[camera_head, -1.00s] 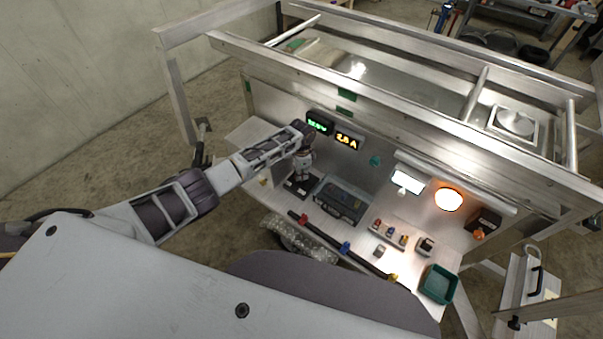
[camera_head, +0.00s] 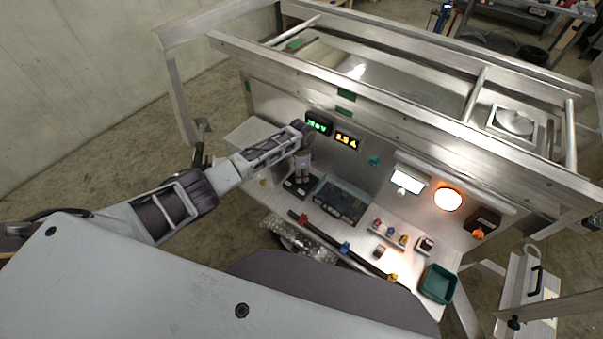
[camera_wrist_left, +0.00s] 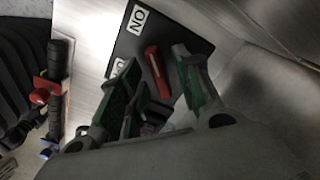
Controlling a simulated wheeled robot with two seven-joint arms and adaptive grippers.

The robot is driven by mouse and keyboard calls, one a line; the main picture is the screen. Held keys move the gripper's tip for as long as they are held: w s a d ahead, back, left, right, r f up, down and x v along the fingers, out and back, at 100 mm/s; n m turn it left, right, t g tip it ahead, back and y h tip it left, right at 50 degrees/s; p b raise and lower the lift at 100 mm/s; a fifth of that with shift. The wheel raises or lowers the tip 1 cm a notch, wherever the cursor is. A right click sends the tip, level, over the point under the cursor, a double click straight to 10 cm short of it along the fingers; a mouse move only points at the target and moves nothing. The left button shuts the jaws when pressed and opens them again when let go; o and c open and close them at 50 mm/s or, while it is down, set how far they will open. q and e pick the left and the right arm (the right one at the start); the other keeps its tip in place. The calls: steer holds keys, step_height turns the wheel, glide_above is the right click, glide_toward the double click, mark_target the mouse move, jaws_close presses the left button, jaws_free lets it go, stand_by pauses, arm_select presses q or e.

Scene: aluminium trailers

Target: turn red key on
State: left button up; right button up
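The red key (camera_wrist_left: 156,68) is a slim red bar on a black plate (camera_wrist_left: 172,38) in the left wrist view. In the head view my left gripper (camera_head: 302,178) points down at the black plate (camera_head: 297,188) on the bench, and the key is hidden there. My right gripper is out of view.
Black cable with red, blue and yellow parts (camera_head: 345,247) runs along the bench front. A green bin (camera_head: 438,284) stands at the right end. Two lit displays (camera_head: 319,124) are on the wall behind my gripper.

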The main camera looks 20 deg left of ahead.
mark_target(302, 175)
arm_select(q)
step_height(302, 175, up, 12)
stand_by(1.1)
stand_by(0.5)
